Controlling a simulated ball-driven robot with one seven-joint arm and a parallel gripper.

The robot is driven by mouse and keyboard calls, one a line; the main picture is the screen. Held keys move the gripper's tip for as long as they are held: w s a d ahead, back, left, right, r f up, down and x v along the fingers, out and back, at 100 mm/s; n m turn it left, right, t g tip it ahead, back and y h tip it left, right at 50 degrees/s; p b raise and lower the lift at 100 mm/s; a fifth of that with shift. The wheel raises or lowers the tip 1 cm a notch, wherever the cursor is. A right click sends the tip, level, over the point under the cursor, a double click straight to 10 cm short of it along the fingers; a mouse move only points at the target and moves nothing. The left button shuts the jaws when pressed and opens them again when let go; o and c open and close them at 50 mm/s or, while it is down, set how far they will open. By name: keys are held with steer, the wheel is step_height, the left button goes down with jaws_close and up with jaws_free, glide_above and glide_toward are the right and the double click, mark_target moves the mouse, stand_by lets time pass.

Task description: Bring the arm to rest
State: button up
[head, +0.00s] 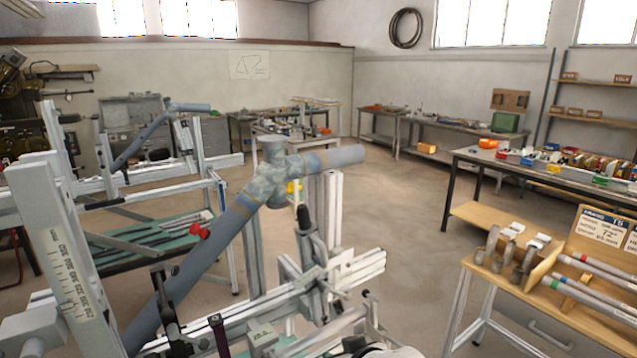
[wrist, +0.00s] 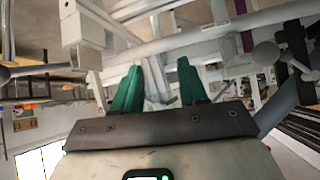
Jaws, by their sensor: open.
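My gripper (wrist: 160,78) shows in the wrist view as two green fingers standing apart beyond a dark plate, with nothing seen between them. Pale frame bars of the jig cross the view just beyond the fingertips; whether they touch cannot be told. In the head view the frame jig (head: 325,283) stands in front, with clamps and pale rails. A grey-blue tube (head: 222,235) lies slanted in it and meets a short tube (head: 333,159) at a grey lug (head: 268,180). My gripper cannot be made out in the head view.
A second jig (head: 192,140) with a tube stands behind at left, near a green-topped bench (head: 150,252). A wooden table (head: 500,258) with lugs and tubes is at right, before a long bench (head: 560,172). Open floor (head: 425,215) lies between.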

steer(key=s+d+f+m+g+h, duration=0.2)
steer(key=s+d+f, duration=0.2)
steer(key=s+d, duration=0.9)
steer(key=s+d+f+m+g+h, duration=0.2)
steer(key=s+d+f, duration=0.2)
steer(key=s+d, duration=0.85)
steer(key=s+a+f+g+b, duration=0.1)
steer(key=s+f+g+b, duration=0.1)
steer(key=s+f, duration=0.3)
steer(key=s+a+f+m+g+b, duration=0.1)
steer(key=s+f+b, duration=0.2)
steer(key=s+f, duration=0.2)
steer(key=s, duration=0.3)
steer(key=shift+a+f+g, duration=0.3)
steer(key=shift+f+g, duration=0.1)
steer(key=shift+s, duration=0.1)
steer(key=shift+c, duration=0.4)
